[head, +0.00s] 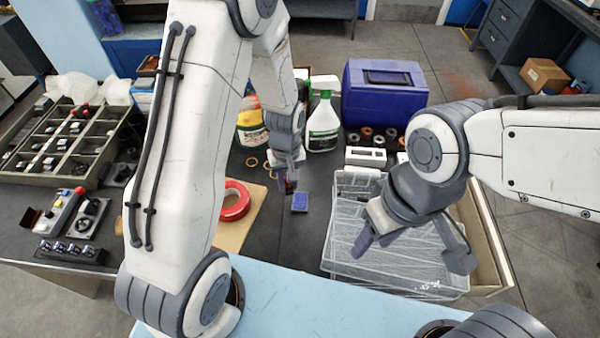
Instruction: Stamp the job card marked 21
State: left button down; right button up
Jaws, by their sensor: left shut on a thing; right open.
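My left gripper (287,186) points down near the middle of the bench, shut on a small dark reddish thing that its fingers mostly hide; I cannot tell for certain that it is a stamp. A small blue block or pad (300,202) lies on the dark bench top just below and to the right of it, with no clear contact. My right gripper (372,243) is open and empty above the clear tray. I cannot make out any job card or the number 21; my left arm hides part of the bench.
A clear tray (337,262) stands at the right front. A red tape roll (235,203) lies on a brown board (262,199). Behind are a spray bottle (323,125), a blue case (386,90) and several rings. A compartment rack (64,180) and switch boxes (62,213) are at left.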

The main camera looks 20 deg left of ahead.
aim_at(300, 201)
pick_arm(q)
jog(key=d+f+n+b, duration=0.2)
jog(key=f+n+b, duration=0.1)
jog(key=d+f+n+b, duration=0.1)
jog(key=n+b, duration=0.1)
jog(key=shift+w+f, duration=0.2)
jog(key=shift+w, duration=0.2)
dwell(0.4)
jog(key=shift+f+b, duration=0.5)
dwell(1.0)
dwell(1.0)
notch_tip(300, 201, up, 7)
jog(key=p, duration=0.6)
jog(key=shift+p, duration=0.3)
